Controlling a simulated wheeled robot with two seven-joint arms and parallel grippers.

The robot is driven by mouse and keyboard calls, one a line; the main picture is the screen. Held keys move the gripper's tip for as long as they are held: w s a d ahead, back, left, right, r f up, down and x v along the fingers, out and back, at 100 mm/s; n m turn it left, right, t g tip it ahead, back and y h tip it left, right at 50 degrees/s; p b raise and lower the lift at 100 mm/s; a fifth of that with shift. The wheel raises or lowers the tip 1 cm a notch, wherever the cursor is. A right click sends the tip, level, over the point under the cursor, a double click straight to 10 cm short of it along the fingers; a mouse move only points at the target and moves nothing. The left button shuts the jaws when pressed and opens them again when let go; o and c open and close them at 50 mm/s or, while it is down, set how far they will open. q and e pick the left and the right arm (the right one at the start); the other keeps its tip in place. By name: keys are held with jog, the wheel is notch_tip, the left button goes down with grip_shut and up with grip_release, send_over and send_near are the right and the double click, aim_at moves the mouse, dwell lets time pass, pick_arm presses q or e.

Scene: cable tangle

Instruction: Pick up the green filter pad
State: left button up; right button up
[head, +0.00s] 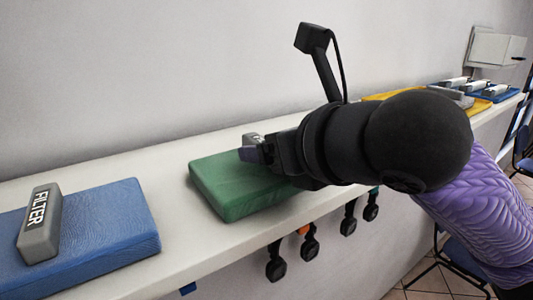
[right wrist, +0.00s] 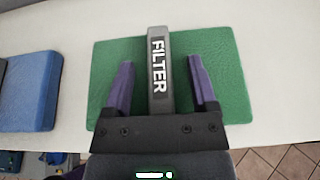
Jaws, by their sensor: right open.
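The green filter pad (head: 232,192) lies flat on the white shelf, and its right part is hidden behind my right arm in the head view. In the right wrist view the pad (right wrist: 220,60) fills the middle. A grey block marked FILTER (right wrist: 158,42) lies along the pad's middle; only a bit of it (head: 251,137) shows in the head view. My right gripper (right wrist: 160,64) is open over the pad, with one purple finger on each side of the grey block and a gap on both sides. It also shows in the head view (head: 256,150). My left gripper is not in view.
A blue pad (head: 120,225) with another grey FILTER block (head: 40,222) lies to the left on the shelf (head: 172,235). Yellow and blue pads with grey blocks are at the far right. Black hanging hooks (head: 309,245) line the shelf's front edge. The wall stands close behind.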

jog(key=shift+w+a+f, duration=0.15)
jog(key=shift+w+a, duration=0.05)
jog(key=shift+w, duration=0.05)
grip_shut()
